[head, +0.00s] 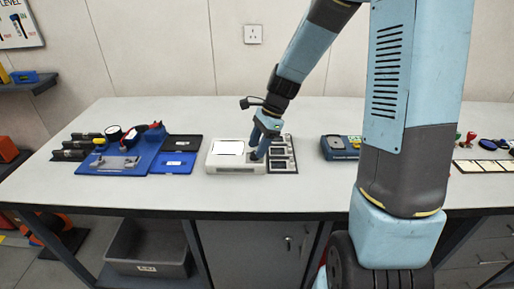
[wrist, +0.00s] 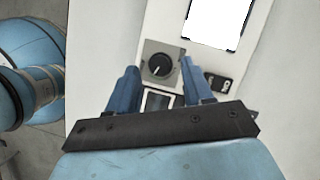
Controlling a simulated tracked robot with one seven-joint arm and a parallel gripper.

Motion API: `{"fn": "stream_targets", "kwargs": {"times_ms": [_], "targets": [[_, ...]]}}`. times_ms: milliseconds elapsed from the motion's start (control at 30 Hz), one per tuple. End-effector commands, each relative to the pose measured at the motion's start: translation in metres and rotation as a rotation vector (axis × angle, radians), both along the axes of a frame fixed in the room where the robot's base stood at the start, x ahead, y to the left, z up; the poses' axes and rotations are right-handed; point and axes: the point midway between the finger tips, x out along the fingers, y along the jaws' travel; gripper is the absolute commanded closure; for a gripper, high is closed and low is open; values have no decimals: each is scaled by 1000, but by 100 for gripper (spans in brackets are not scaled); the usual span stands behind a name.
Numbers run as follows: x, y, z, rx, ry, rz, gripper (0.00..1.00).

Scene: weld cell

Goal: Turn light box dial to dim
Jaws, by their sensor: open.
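The light box (head: 221,163) is a pale flat box with a bright white panel, on the table left of centre in the head view. In the wrist view its lit panel (wrist: 216,20) shows at the top. The dial (wrist: 159,67) is a round black knob with a light pointer line, on a grey square plate. My gripper (wrist: 160,76) is open, its two blue fingers on either side of the dial in the picture. I cannot tell whether they touch it. In the head view my gripper (head: 262,146) is over the box's right end and hides the dial.
A dark tray with several small pieces (head: 283,155) lies right beside the box. A blue mat with parts (head: 122,158) is to the left, and a blue-grey device (head: 340,147) to the right. The white table (head: 190,195) is bare along its front. A black switch (wrist: 221,84) sits near the dial.

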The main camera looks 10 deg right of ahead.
Motion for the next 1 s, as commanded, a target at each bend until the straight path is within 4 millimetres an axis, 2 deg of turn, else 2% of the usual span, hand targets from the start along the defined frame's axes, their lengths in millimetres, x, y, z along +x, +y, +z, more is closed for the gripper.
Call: {"fn": "stream_targets", "kwargs": {"times_ms": [200,467,1000], "targets": [[-1,4,-11,0,0,-1,49],[-1,4,-11,-1,-1,0,49],[-1,4,-11,-1,-2,-2,100]]}}
